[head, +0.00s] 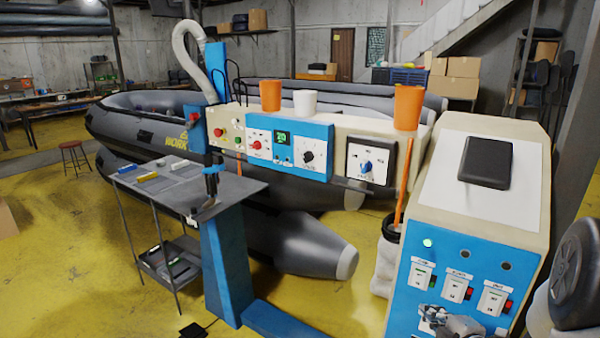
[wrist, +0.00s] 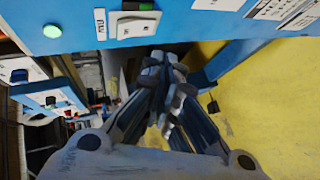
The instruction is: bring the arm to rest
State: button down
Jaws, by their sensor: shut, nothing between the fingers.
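My gripper (wrist: 163,72) is shut and empty in the wrist view, its grey fingers together in front of a blue switch panel. In the head view my gripper (head: 436,314) shows at the bottom right, low in front of the blue switch panel (head: 412,290) of the beige cabinet. Whether it touches the panel cannot be told. The panel has a lit green lamp (head: 428,243) and several rocker switches; the lamp also shows in the wrist view (wrist: 52,31). Part of my arm shows at the right edge of the head view.
A black box (head: 485,161) lies on the cabinet's white top. A long control console (head: 303,143) carries orange cups (head: 270,95) and a white cup (head: 305,103). A grey work table (head: 185,190) stands left, before grey inflatable boats (head: 130,120). Yellow floor is open at the lower left.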

jog(key=s+a+r+m+g+h, duration=0.4)
jog(key=s+a+r+m, duration=0.2)
jog(key=s+r+m, duration=0.45)
jog(key=s+a+r+m+g+y, duration=0.1)
jog(key=s+a+r+m+g, duration=0.1)
jog(key=s+a, duration=0.4)
jog(key=s+a+r+m+g+y, duration=0.1)
jog(key=s+a+m, duration=0.3)
jog(key=s, duration=0.9)
jog(key=a+g+y, duration=0.1)
jog(key=a, duration=0.1)
jog(key=shift+s+a+r+g, duration=0.15)
jog(key=shift+a+r+g, duration=0.25)
